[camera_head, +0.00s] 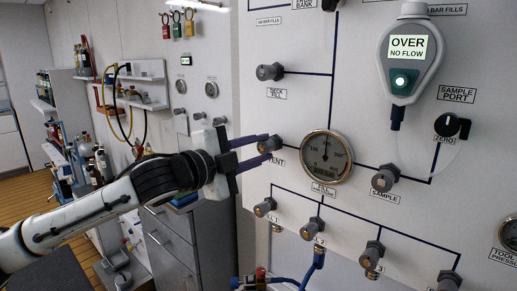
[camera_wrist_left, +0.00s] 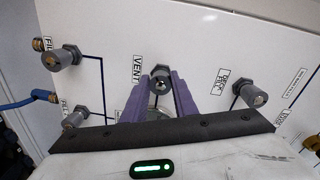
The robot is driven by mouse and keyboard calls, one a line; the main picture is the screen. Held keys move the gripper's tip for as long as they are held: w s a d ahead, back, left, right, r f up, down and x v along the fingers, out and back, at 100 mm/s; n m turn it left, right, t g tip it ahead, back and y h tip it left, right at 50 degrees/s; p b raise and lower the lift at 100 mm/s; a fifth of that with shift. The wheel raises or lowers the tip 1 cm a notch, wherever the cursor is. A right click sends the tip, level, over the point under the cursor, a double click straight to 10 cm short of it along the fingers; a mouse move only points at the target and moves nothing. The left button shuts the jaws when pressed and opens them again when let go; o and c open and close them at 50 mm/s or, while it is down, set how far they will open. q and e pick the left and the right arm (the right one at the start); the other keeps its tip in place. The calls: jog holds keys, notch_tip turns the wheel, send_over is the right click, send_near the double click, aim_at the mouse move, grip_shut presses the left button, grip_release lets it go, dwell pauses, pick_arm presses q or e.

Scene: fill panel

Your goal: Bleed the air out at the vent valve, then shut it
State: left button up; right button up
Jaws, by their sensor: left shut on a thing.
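The vent valve (camera_head: 268,146) is a small grey knob on the white panel, with a VENT label below it. My left gripper (camera_head: 270,143) reaches it from the left, its two purple fingers shut on the knob, one above and one below. In the left wrist view the vent knob (camera_wrist_left: 160,78) sits between the tips of my left gripper (camera_wrist_left: 161,84), beside its VENT label. A round gauge (camera_head: 326,157) is right of the valve; its reading is too small to tell. My right gripper is not in view.
Other grey knobs surround the valve: one above (camera_head: 270,72), a SAMPLE knob (camera_head: 385,178) to the right and a row below. A handheld meter (camera_head: 406,60) reads OVER, NO FLOW. A grey drawer cabinet (camera_head: 190,240) stands below my left arm.

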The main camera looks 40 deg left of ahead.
pick_arm(q)
jog(key=shift+n, duration=1.1)
jog(key=o, duration=1)
jog(key=shift+s+a+f+b, duration=0.1)
jog(key=shift+s+b, duration=0.1)
jog(key=shift+s, duration=0.2)
jog(key=shift+s+a+f+b, duration=0.1)
jog(key=shift+s+b, duration=0.1)
jog(key=shift+s, duration=0.2)
jog(key=shift+s+a+r+b, duration=0.15)
jog(key=shift+s+b, duration=0.1)
jog(key=shift+s, duration=1.2)
jog(key=shift+s+a+r+b, duration=0.1)
jog(key=shift+s+b, duration=0.15)
jog(key=shift+s, duration=1.2)
jog(key=shift+s+a+r+b, duration=0.15)
jog(key=shift+s+b, duration=0.1)
jog(key=shift+s, duration=1.2)
